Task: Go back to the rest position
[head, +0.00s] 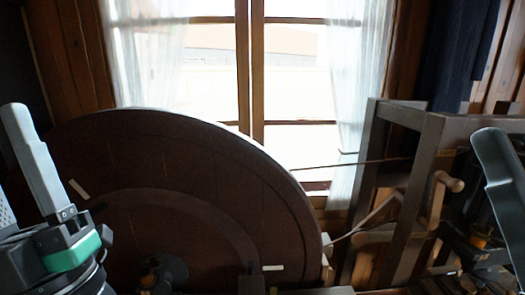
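My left gripper (22,165) is at the left edge, in front of a large dark disc. One long grey finger points up from its black body, which has a green part. Only a speckled sliver shows at the picture's edge beside it, so its opening is unclear. My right gripper (503,178) is at the right edge, in front of the wooden frame. One dark finger shows and the rest is cut off. No object shows in either gripper. No spool can be clearly made out.
The large dark round disc (200,165), with small white marks, fills the lower left and middle. A wooden frame (395,190) with a crank handle (440,192) stands at the right. A bright window (215,70) with white curtains (358,65) is behind.

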